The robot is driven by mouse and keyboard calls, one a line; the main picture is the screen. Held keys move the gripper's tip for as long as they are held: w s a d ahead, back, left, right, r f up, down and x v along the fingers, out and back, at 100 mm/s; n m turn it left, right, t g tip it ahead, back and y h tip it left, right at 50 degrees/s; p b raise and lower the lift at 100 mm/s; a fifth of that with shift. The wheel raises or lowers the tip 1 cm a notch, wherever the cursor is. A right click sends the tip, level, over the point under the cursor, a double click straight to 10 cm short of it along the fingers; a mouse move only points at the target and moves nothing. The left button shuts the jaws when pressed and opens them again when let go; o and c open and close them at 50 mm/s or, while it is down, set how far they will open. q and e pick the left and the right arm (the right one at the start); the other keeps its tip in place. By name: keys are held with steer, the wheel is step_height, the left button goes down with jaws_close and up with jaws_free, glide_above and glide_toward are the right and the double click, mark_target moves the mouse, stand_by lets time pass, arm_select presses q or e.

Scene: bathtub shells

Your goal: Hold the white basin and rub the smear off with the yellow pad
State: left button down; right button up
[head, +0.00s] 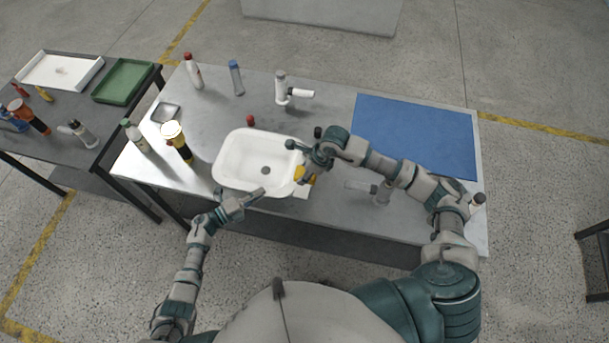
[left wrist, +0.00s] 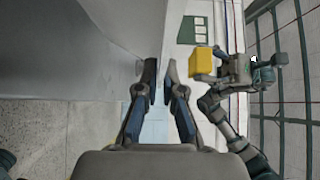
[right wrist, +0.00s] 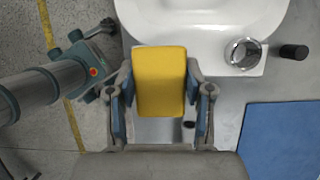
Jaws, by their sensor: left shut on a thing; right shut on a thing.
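The white basin (head: 233,155) sits on the grey table, with a dark round drain in its floor. My left gripper (head: 258,194) is shut on the basin's front rim; in the left wrist view its fingertips (left wrist: 160,75) close at the basin's pale wall. My right gripper (head: 302,171) is shut on the yellow pad (right wrist: 159,80), at the basin's right end. The pad also shows in the left wrist view (left wrist: 203,60). In the right wrist view the pad is just in front of the basin's ledge (right wrist: 200,35); I cannot tell whether they touch. I cannot make out a smear.
A blue mat (head: 420,135) covers the right back, bare. A side table (head: 85,113) holds trays and bottles.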

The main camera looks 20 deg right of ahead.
arm_select(q)
steer(key=shift+f, duration=0.15)
stand_by(0.6)
steer(key=c, duration=1.2)
jaws_free()
steer(key=shift+c, duration=0.2)
steer(key=v, duration=1.2)
